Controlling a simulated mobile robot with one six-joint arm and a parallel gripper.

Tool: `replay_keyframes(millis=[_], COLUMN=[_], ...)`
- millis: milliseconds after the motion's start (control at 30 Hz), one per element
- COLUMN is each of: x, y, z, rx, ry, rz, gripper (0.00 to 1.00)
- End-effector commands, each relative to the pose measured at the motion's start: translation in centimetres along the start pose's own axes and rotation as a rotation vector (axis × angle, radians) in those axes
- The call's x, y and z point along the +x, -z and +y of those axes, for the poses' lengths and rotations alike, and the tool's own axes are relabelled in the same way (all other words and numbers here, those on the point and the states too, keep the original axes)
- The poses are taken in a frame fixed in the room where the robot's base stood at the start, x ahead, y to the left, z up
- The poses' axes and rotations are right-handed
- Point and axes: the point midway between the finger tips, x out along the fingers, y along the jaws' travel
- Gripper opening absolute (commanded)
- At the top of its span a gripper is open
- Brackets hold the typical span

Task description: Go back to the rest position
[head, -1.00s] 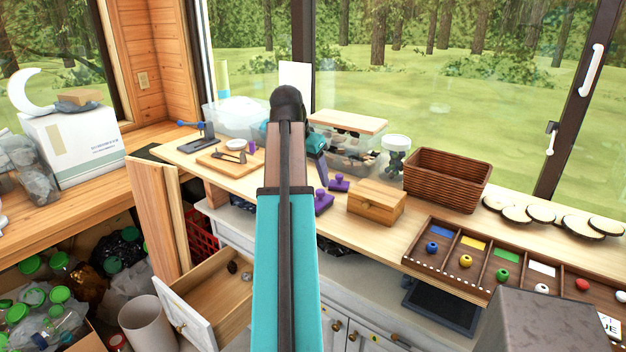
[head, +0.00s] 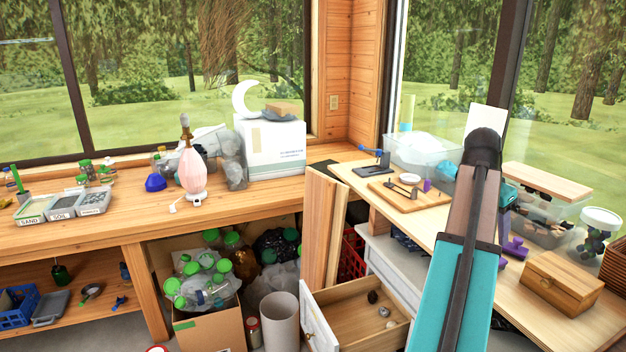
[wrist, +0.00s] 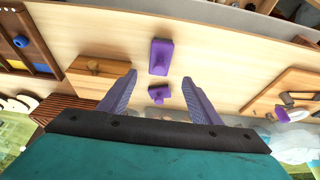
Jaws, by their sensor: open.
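My gripper (wrist: 158,98) shows in the wrist view with its two purple-grey fingers spread apart and nothing between them. It is above the light wooden counter. Two purple knobbed blocks lie on the counter beyond the fingers: a larger one (wrist: 161,57) and a smaller one (wrist: 159,93). In the head view my teal arm reaches over the right-hand counter (head: 418,222), and its forearm hides most of the gripper and part of the purple blocks (head: 514,248).
A wooden box (head: 560,284) and a clear bin (head: 545,218) stand right of my arm. A wooden board (head: 408,194) lies to its left. Below, a drawer (head: 352,318) stands open. A long bench (head: 120,222) holds a lamp (head: 192,172) and a white carton (head: 270,150).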

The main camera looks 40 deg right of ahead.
Motion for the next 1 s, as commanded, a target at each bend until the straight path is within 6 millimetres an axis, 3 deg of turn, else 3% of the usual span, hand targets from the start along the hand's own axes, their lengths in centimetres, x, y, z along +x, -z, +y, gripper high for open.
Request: replay_keyframes(millis=[167, 367, 500, 700, 1000], x=[-0.3, 1.4, 3.9, 7.4, 12.4], y=[-0.8, -4.6, -8.9, -15.5, -26.0], z=[-1.3, -5.4, -8.9, -12.7, -16.2], rx=[-0.022, -0.102, -0.183, -0.292, -0.449], ry=[0.009, 0.009, -0.003, -0.029, -0.072], rz=[-0.001, -0.034, -0.075, -0.131, -0.208], gripper=[0.58, 0.58, 0.58, 0.58, 0.58])
